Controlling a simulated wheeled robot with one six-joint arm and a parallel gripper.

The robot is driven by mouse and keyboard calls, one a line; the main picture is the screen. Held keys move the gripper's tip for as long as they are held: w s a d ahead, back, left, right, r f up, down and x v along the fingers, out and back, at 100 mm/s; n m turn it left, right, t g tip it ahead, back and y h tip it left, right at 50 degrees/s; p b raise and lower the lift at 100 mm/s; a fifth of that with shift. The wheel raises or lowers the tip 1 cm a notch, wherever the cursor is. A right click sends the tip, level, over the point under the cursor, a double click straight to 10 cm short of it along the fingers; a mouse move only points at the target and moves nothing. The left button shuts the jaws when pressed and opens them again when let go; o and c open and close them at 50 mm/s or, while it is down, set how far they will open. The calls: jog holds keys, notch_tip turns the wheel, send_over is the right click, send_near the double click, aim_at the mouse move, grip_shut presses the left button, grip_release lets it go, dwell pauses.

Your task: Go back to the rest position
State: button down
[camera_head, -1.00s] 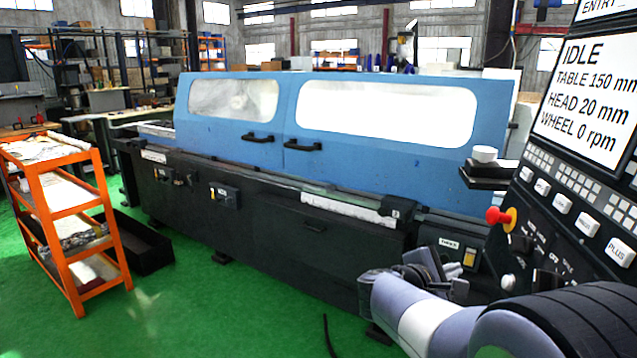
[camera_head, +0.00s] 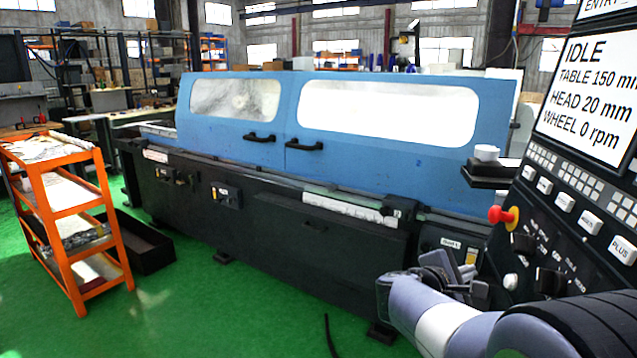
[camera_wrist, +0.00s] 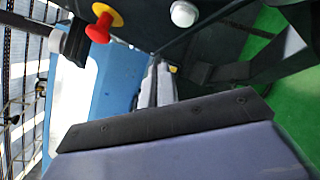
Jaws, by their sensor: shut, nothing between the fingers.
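My gripper (camera_head: 470,284) is at the lower right of the head view, in front of the machine's lower right end and left of the control panel (camera_head: 570,215). It is shut and holds nothing. In the wrist view, my gripper (camera_wrist: 155,85) shows as narrow fingers pressed together. The blue and black cylindrical grinder (camera_head: 380,180) fills the middle of the head view with its doors closed. The panel screen (camera_head: 590,95) reads IDLE, TABLE 150 mm, HEAD 20 mm, WHEEL 0 rpm.
A red knob on a yellow base (camera_head: 503,215) sticks out of the panel close to my gripper; it also shows in the wrist view (camera_wrist: 100,27). A small dark shelf (camera_head: 490,175) carries a white item. An orange cart (camera_head: 72,225) stands left. Green floor (camera_head: 240,310) is free in front.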

jog(key=shift+s+d+p, duration=0.15)
jog(key=shift+d+p, duration=0.2)
jog(key=shift+d, duration=0.35)
